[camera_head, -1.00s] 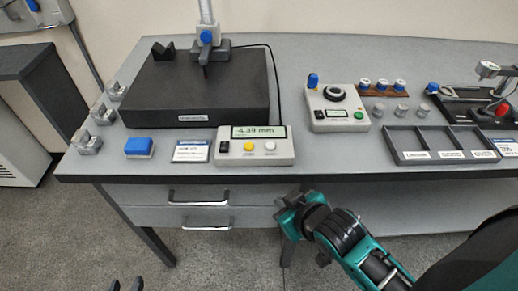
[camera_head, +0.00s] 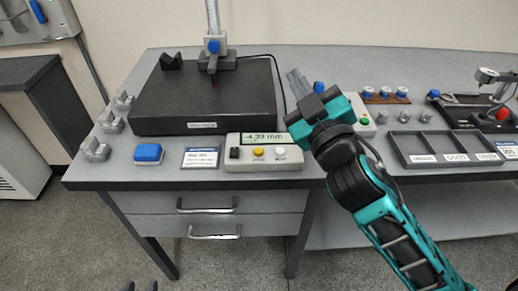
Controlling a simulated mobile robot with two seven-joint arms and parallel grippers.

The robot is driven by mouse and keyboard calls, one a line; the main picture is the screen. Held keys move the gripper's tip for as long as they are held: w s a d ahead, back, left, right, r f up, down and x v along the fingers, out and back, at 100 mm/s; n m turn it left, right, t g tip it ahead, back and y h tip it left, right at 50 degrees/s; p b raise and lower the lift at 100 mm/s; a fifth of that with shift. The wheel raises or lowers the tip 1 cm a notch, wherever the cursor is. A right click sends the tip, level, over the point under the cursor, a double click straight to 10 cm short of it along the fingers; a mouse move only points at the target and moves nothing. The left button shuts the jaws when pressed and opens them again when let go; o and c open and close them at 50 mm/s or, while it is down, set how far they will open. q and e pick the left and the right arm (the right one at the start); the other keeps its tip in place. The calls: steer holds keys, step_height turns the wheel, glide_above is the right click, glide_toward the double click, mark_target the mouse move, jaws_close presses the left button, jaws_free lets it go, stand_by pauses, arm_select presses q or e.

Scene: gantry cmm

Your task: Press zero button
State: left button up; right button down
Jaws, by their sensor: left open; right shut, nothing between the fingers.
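The white readout box (camera_head: 236,165) stands near the table's front edge, its display (camera_head: 262,139) reading -4.39 mm. It has a black switch (camera_head: 234,153), a yellow button (camera_head: 258,152) and a white button (camera_head: 280,151). The labels under the buttons are too small to read for sure. My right gripper (camera_head: 294,77) is shut and empty, raised with its fingers pointing up and away, just right of the readout box and apart from both buttons. My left gripper (camera_head: 141,286) shows only its fingertips at the bottom edge, spread apart, far below the table front.
A dark granite plate (camera_head: 200,105) with a gauge stand (camera_head: 214,55) is behind the box. A blue block (camera_head: 149,154) and a label card (camera_head: 200,158) lie left of it. My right arm partly covers another control box (camera_head: 362,119). A compartment tray (camera_head: 450,147) stands right.

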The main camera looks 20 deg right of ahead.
steer(key=a+r+n+y, duration=0.7)
steer(key=r+n+y, duration=0.1)
steer(key=n+y, duration=0.3)
steer(key=s+a+n+g+y, duration=0.3)
steer(key=a+n+g+y, duration=0.5)
steer(key=n+g, duration=0.55)
steer(key=w+d+f+n+h, duration=0.5)
steer(key=d+f+h, duration=0.4)
steer(key=f+h, duration=0.2)
steer(key=shift+d+g+h, duration=0.2)
steer(key=shift+g+h, duration=0.25)
steer(key=shift+h, duration=0.25)
steer(key=shift+f, duration=0.15)
